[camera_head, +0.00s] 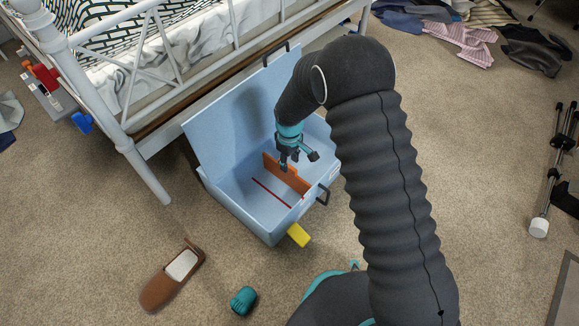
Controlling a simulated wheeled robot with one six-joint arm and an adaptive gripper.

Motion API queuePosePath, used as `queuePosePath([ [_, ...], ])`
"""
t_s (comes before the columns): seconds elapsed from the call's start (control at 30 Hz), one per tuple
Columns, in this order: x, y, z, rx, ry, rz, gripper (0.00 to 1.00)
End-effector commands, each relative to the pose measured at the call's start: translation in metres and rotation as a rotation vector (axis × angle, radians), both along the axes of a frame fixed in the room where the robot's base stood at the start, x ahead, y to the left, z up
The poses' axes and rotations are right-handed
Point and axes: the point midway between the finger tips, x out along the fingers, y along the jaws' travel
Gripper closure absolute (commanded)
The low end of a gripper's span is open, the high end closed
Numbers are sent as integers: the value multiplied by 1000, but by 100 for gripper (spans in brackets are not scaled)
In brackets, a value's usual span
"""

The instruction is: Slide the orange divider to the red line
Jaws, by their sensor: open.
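The orange divider (287,174) stands upright inside the light blue box (231,204), whose lid is open and leans back toward the bed. The red line (270,193) is a thin stripe on the box floor, left of and in front of the divider, roughly parallel to it, with bare floor between them. My gripper (297,161) reaches down into the box at the divider's top edge. It is open. I cannot tell whether its fingers touch or straddle the divider. My arm hides part of the box's right side.
A white metal bed frame (150,178) stands close behind the box. A yellow object (299,235) sits at the box's front corner. A brown object (170,281) and a teal object (243,300) lie in front. Clothes (462,40) lie at the back right.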

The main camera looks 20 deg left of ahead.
Motion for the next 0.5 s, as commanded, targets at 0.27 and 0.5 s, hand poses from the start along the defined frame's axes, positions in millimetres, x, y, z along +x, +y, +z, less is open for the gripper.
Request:
queuePosePath([
  [0.27, 0, 0, -27, 1, 0, 0, 58],
  [0.5, 0, 0, -30, 1, 0, 0, 58],
])
